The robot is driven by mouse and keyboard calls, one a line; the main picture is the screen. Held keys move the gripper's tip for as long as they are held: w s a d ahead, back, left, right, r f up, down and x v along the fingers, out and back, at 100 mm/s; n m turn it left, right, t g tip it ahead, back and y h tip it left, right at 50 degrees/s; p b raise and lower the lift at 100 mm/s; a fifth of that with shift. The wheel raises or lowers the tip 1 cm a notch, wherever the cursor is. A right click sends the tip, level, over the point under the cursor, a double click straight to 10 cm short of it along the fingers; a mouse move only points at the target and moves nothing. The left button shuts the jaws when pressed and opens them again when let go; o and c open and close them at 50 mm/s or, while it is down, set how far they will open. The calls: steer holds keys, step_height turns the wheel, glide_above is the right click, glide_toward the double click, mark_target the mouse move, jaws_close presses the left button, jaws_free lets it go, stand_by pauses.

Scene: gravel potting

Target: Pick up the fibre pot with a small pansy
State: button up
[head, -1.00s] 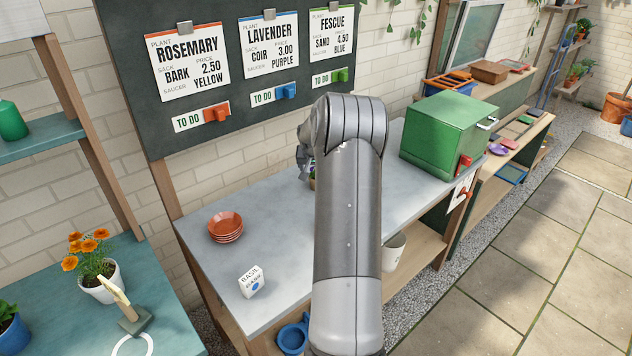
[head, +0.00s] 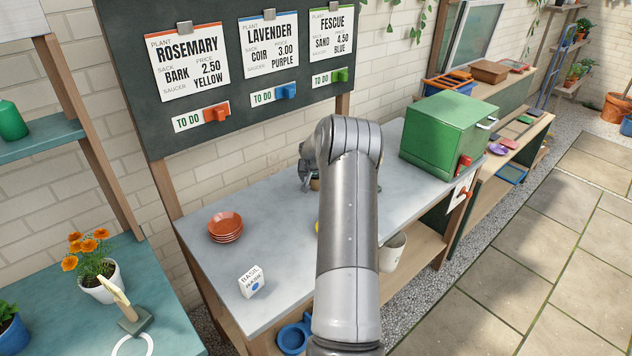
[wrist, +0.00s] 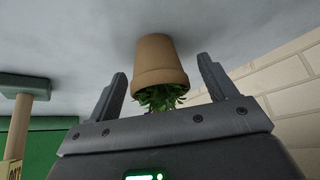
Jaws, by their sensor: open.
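A small tan-brown pot (wrist: 158,62) stands on the grey bench top; the wrist view shows it upside down, with green leaves (wrist: 162,97) below its rim. In the head view only a sliver of the pot (head: 315,184) shows beside my arm. My gripper (wrist: 162,66) is open, with one finger on each side of the pot and gaps on both sides. In the head view my gripper (head: 308,180) is low over the bench, partly hidden by my arm.
Stacked orange saucers (head: 225,227) and a white basil-labelled block (head: 251,282) are on the bench's left. A green box (head: 445,135) stands at its right end. A yellow thing (head: 317,227) is mostly hidden by my arm. The board (head: 250,100) rises behind.

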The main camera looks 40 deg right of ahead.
steer(key=shift+c, duration=0.4)
steer(key=c, duration=1)
